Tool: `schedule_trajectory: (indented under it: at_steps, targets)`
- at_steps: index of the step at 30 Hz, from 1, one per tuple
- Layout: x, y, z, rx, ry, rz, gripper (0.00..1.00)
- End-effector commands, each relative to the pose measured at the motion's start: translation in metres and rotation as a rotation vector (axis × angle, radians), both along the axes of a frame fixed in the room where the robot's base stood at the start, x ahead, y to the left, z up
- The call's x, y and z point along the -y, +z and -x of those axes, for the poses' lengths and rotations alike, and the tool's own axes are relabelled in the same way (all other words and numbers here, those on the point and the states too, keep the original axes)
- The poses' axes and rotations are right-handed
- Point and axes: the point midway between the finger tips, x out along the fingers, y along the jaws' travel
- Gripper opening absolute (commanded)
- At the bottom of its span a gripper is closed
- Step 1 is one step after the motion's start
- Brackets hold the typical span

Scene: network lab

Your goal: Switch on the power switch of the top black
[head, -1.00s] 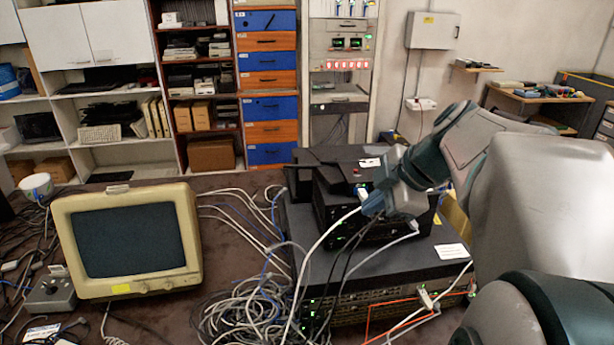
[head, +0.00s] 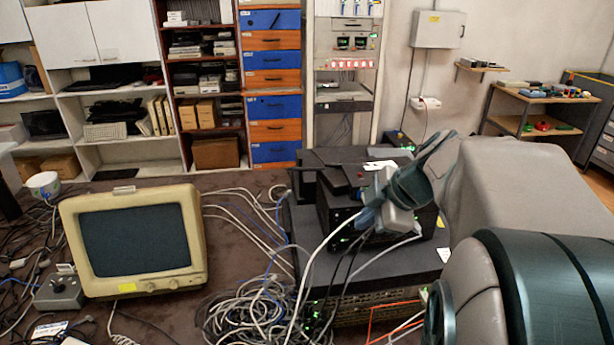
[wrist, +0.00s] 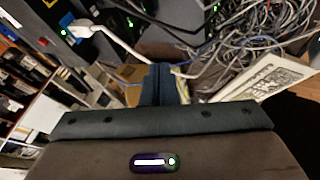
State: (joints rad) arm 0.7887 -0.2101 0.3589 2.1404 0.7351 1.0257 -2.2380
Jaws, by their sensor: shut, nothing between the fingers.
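A stack of black devices stands right of centre in the head view. The top black device (head: 337,174) has a small red spot and a white label on top. My gripper (head: 366,218) is in front of the stack, pointing down and left, and covers part of its front. In the wrist view my gripper (wrist: 162,84) shows its fingers closed together with nothing between them. A black device with a blue port and green light (wrist: 64,32) is at the upper left there, apart from the fingers. I cannot make out the power switch.
White and black cables run down the stack's front, close to my gripper. A tangle of cables (head: 245,318) lies left of the stack. A beige monitor (head: 135,242) stands at the left. A wide black unit (head: 415,264) supports the smaller devices.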

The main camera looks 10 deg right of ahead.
Motion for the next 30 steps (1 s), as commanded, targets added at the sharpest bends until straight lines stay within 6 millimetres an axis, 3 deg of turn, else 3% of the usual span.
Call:
schedule_trajectory:
  at_steps: [8, 18, 30]
  targets:
    - [-0.023, -0.051, -0.027, -0.005, 0.002, -0.004, 0.00]
    - [-0.023, -0.054, -0.060, -0.001, 0.000, -0.001, 0.00]
    - [-0.023, -0.056, -0.068, 0.000, 0.000, 0.000, 0.00]
